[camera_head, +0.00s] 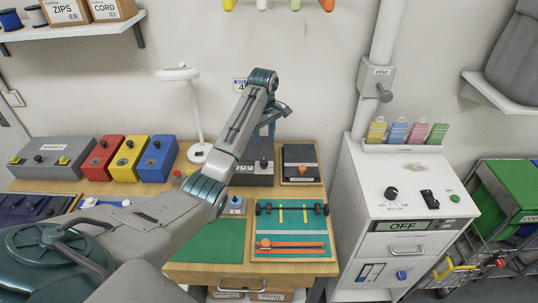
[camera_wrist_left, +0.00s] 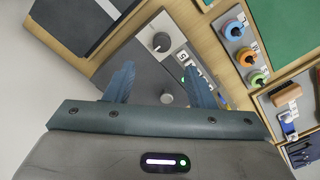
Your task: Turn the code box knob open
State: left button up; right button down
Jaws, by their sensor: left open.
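The dark grey code box (camera_head: 243,180) stands at the back of the workbench, partly hidden by my left arm in the head view. In the left wrist view the code box (camera_wrist_left: 140,68) shows a dark knob with a white pointer line (camera_wrist_left: 160,42), a row of white letter tiles (camera_wrist_left: 192,62) and a second, grey knob (camera_wrist_left: 166,98). My left gripper (camera_head: 264,135) is above the box with its blue fingers pointing down. In the left wrist view its fingers (camera_wrist_left: 159,82) are apart, with the grey knob showing between them; contact cannot be told. My right gripper is not in view.
Red (camera_head: 102,158), yellow (camera_head: 128,158) and blue boxes (camera_head: 157,158) stand left of a white lamp (camera_head: 197,110). A white cabinet (camera_head: 405,190) with an OFF display stands further right.

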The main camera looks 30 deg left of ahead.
aim_at(264, 160)
pick_arm(q)
jog(key=f, duration=0.1)
jog(key=f+p, duration=0.2)
jog(key=f, duration=0.1)
jog(key=shift+s, duration=0.3)
notch_tip(264, 160, down, 6)
jog(key=shift+w+r+p, duration=0.15)
jog(key=shift+r+p, duration=0.1)
jog(key=shift+p, duration=0.55)
jog(key=shift+f, duration=0.45)
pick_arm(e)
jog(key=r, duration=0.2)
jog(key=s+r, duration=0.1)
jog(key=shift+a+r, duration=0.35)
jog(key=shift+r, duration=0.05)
pick_arm(q)
jog(key=shift+c, duration=0.2)
jog(key=c, duration=0.9)
jog(key=shift+c, duration=0.2)
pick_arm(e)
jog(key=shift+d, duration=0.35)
